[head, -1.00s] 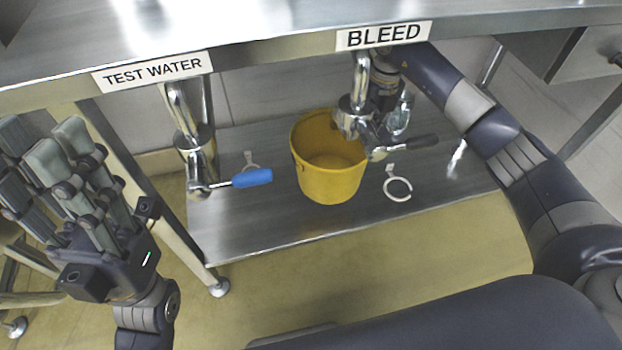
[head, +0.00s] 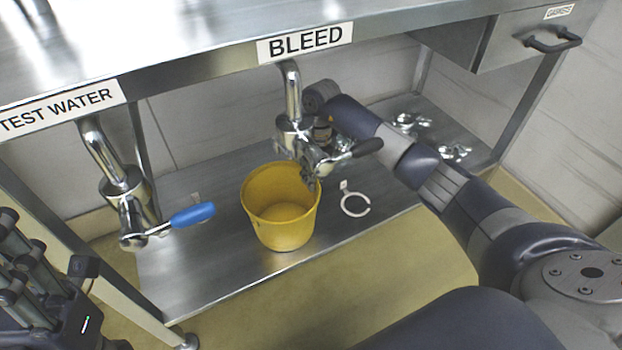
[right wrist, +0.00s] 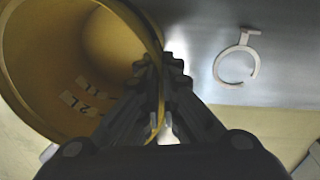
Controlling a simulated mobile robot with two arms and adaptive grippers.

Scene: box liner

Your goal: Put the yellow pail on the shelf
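The yellow pail (head: 262,210) is upright at the lower steel shelf (head: 215,265), below and in front of the BLEED valve. I cannot tell whether its base touches the shelf. In the right wrist view the pail (right wrist: 35,75) fills the left side, with labels on its inner wall. My right gripper (right wrist: 158,75) is shut on the pail's rim, the wall running between its fingers. In the head view the right gripper (head: 312,180) is mostly hidden behind the valve. My left gripper (head: 25,270) is at the lower left edge, partly cut off and away from the pail.
The BLEED valve (head: 297,135) with its black handle hangs close over the pail. The TEST WATER valve (head: 125,195) with a blue handle (head: 193,213) hangs to the left. A white ring clamp (head: 354,203) and metal fittings (head: 410,122) lie on the shelf to the right.

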